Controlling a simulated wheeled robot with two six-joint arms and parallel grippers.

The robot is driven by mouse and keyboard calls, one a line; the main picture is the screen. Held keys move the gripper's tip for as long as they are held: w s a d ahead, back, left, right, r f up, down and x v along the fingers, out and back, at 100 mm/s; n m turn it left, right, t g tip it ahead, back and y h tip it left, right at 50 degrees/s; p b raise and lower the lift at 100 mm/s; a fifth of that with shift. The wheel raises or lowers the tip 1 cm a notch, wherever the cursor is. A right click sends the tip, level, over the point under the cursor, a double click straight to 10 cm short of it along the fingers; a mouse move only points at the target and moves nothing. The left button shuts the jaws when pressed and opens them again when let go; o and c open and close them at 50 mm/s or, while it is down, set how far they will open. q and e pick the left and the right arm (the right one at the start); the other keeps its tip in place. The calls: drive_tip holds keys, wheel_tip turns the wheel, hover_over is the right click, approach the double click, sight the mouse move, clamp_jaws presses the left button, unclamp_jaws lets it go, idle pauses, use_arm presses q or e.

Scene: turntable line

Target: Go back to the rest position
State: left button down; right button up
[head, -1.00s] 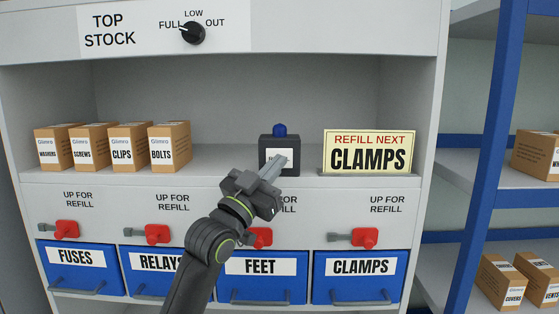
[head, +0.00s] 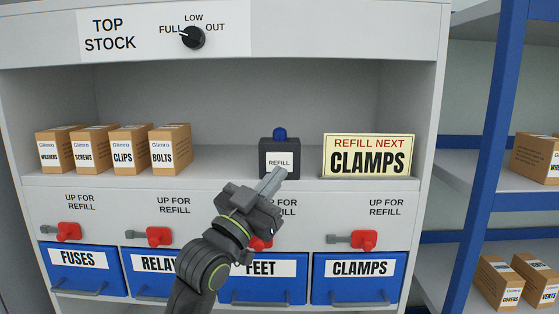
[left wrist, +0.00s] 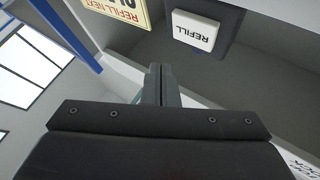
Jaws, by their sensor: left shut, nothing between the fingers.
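My left gripper (head: 272,181) is shut and empty in the head view, just in front of and below the dark REFILL button box (head: 266,160) on the shelf. In the left wrist view the closed fingers (left wrist: 160,85) point toward the shelf, and the white REFILL label (left wrist: 194,30) shows upside down beyond them, apart from the tips. The box has a blue dome (head: 280,134) on top. My left arm covers part of the FEET bin (head: 290,292) and its red lever. My right gripper is not in view.
A REFILL NEXT CLAMPS sign (head: 367,155) stands right of the box. Several cartons (head: 170,150) stand at the shelf's left. Red levers (head: 364,239) sit above blue bins (head: 360,285). The TOP STOCK dial (head: 193,37) points to FULL. A blue rack (head: 490,150) stands at right.

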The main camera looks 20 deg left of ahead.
use_arm(q)
drive_tip(key=shift+s+d, duration=0.25)
drive_tip(key=shift+s, duration=0.6)
